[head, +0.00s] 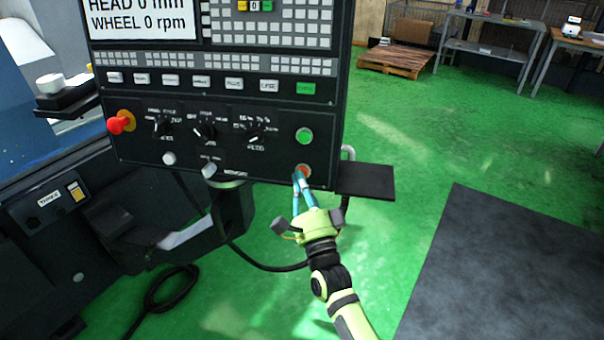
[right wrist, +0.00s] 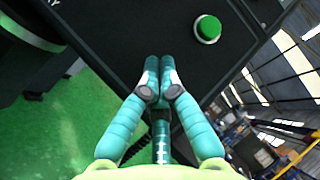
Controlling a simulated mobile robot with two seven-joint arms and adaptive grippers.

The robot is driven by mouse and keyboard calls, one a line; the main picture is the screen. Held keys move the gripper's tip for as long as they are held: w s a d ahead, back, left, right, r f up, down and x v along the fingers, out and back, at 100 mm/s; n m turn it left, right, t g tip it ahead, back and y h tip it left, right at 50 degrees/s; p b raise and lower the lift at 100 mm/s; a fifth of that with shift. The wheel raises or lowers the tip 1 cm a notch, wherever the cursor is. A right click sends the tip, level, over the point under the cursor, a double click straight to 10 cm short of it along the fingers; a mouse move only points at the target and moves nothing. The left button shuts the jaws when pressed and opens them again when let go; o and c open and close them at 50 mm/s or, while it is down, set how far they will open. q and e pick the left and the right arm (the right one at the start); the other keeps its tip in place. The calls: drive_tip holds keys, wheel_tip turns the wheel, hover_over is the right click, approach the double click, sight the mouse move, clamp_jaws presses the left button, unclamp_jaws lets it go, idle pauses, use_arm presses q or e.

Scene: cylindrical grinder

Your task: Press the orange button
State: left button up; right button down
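The orange button (head: 303,170) sits at the lower right of the black control panel (head: 225,150), below a green round button (head: 304,135). My right gripper (head: 299,178) is at the orange button, its fingertips overlapping the button's lower edge in the head view. Whether they touch it, I cannot tell. In the right wrist view the teal fingers (right wrist: 159,88) are shut together with nothing between them, and they hide the orange button. The green button (right wrist: 208,29) shows there above and right of the fingertips. My left gripper is not in view.
A red knob (head: 120,122) sticks out at the panel's left. Selector knobs and a row of keys lie above. A small black shelf (head: 366,182) juts out right of the panel. Cables hang below. A dark mat (head: 500,270) lies on the green floor at right.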

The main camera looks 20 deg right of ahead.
drive_tip(key=shift+w+d, duration=0.1)
drive_tip(key=shift+w, duration=0.05)
idle(0.5)
drive_tip(key=shift+s+a+r+p, duration=0.15)
drive_tip(key=shift+s+a+p, duration=0.25)
drive_tip(key=shift+s, duration=0.35)
drive_tip(key=s, duration=0.1)
drive_tip(key=s+a+p, duration=0.2)
drive_tip(key=s, duration=0.1)
drive_tip(key=shift+s+a+r, duration=0.1)
drive_tip(key=shift+a+r, duration=0.15)
drive_tip(key=shift+r, duration=0.15)
idle(0.4)
